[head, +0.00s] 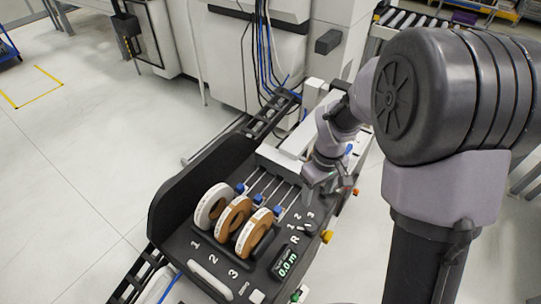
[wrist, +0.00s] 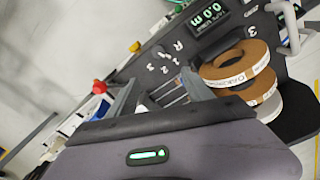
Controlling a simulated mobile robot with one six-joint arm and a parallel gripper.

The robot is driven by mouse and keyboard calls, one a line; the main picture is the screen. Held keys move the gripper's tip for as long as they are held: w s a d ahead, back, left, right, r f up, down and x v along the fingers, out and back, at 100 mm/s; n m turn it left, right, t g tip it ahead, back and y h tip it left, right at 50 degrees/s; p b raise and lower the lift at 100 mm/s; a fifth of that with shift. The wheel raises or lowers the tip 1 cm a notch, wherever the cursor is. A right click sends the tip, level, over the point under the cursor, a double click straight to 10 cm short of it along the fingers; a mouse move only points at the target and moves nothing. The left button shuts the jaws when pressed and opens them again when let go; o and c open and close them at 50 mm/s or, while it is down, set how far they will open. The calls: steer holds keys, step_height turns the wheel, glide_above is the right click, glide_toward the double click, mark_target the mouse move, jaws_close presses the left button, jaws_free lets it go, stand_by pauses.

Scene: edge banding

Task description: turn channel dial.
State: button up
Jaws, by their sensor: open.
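The channel dial (head: 310,229) is a small dark knob on the black control panel, ringed by the white marks 1, 2, 3 and R. Its exact pointer setting is too small to read. The dial area also shows in the wrist view, among the white marks. My gripper (head: 316,192) is open and points down over the panel, just behind the dial and apart from it in the head view. In the wrist view my gripper's grey fingers (wrist: 162,90) are spread, with nothing seen held between them.
Several tape rolls (head: 209,206) stand in slots marked 1, 2, 3, left of the dial. A green display (head: 287,262) reads 0.0 m. An orange-yellow knob (head: 327,237) is at the panel's right edge. Blue-clamped rods (head: 258,198) run behind the rolls.

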mark_target(311, 226)
steer(key=f+b, duration=0.2)
steer(key=f, duration=0.4)
steer(key=f+b, duration=0.1)
steer(key=f, duration=0.5)
steer(key=f+b, duration=0.2)
steer(key=f, duration=0.5)
steer(key=shift+d+b, duration=0.35)
steer(key=shift+r, duration=0.1)
jaws_close()
